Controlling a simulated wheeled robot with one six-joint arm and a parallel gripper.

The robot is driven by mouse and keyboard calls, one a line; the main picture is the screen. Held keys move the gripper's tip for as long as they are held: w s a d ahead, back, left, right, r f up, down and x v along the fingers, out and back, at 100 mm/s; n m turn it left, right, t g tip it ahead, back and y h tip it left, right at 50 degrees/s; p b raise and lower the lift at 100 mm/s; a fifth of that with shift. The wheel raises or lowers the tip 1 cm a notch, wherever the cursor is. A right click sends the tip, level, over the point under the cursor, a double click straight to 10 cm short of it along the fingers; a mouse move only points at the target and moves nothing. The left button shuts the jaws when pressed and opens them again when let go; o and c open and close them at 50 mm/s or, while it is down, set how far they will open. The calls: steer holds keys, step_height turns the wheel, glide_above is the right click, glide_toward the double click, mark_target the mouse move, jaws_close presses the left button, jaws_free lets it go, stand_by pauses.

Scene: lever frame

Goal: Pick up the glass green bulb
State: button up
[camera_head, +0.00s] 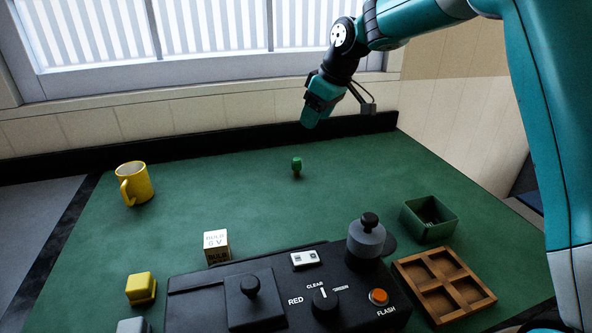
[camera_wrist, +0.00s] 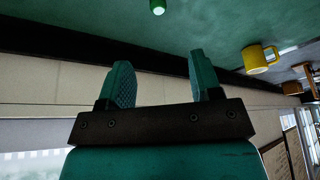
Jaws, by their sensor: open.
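The green bulb (camera_head: 297,167) stands on the green mat (camera_head: 250,215), towards the back of it. It also shows at the top edge of the wrist view (camera_wrist: 158,6), where it is partly cut off. My gripper (camera_head: 312,122) hangs above and behind the bulb, apart from it. In the wrist view its two teal fingers (camera_wrist: 158,80) are spread, with nothing between them.
A yellow mug (camera_head: 134,184) stands at the left. A black control box (camera_head: 280,290) with knobs fills the front. A small box marked BULB (camera_head: 215,246), a yellow block (camera_head: 140,288), a green open bin (camera_head: 428,220) and a wooden tray (camera_head: 483,296) surround it. The mat around the bulb is clear.

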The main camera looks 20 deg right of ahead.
mark_target(298, 159)
steer(key=p+x, duration=0.1)
steer(key=x, duration=1)
steer(key=shift+a+f, duration=0.1)
steer(key=shift+d+p+x, duration=0.15)
steer(key=shift+p+x, duration=0.35)
steer(key=shift+x, duration=0.95)
steer(key=shift+d+p+x, duration=0.15)
steer(key=shift+p+x, duration=0.3)
steer(key=shift+x, duration=1)
steer(key=c, duration=1)
